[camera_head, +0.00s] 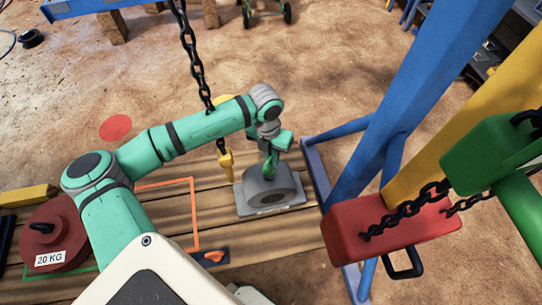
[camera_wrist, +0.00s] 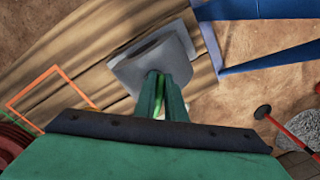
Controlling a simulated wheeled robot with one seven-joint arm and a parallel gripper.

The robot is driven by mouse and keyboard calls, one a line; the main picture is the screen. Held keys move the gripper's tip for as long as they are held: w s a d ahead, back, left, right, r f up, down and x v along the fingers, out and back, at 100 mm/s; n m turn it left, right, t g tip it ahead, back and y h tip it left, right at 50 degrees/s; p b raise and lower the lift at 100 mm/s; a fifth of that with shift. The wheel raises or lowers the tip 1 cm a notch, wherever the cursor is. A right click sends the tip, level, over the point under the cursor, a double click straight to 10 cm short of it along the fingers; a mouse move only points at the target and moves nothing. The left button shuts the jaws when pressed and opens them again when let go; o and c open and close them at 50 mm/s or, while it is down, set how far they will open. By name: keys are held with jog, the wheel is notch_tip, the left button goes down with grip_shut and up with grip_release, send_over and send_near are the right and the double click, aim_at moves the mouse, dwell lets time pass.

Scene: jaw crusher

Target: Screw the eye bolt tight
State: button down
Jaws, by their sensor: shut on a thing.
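A grey metal block (camera_head: 268,190) with a round boss sits on a flat base on the wooden planks. It also shows in the wrist view (camera_wrist: 180,50), just beyond my fingers. My gripper (camera_head: 270,165) points down at the top of this block. In the wrist view its two green fingers (camera_wrist: 160,98) are close together, with a brighter green part, likely the eye bolt (camera_wrist: 159,103), between them. Most of the eye bolt is hidden by the fingers. I cannot see its thread or how deep it sits in the block.
A black chain (camera_head: 195,60) with a yellow hook (camera_head: 226,163) hangs just left of the block. Blue frame beams (camera_head: 405,110) and a red block (camera_head: 390,225) with chain stand to the right. A red 20 KG weight (camera_head: 58,232) lies at the left.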

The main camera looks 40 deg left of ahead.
jog(key=m, duration=0.1)
jog(key=d+m, duration=0.1)
jog(key=m, duration=0.1)
jog(key=shift+f, duration=0.1)
jog(key=c, duration=1.7)
grip_release()
jog(key=shift+w, duration=0.1)
jog(key=shift+c, duration=0.2)
jog(key=shift+a, duration=0.1)
jog(key=shift+a+r, duration=0.1)
jog(key=shift+r, duration=0.3)
jog(key=r, duration=1)
jog(key=shift+a, duration=0.4)
jog(key=shift+a, duration=0.1)
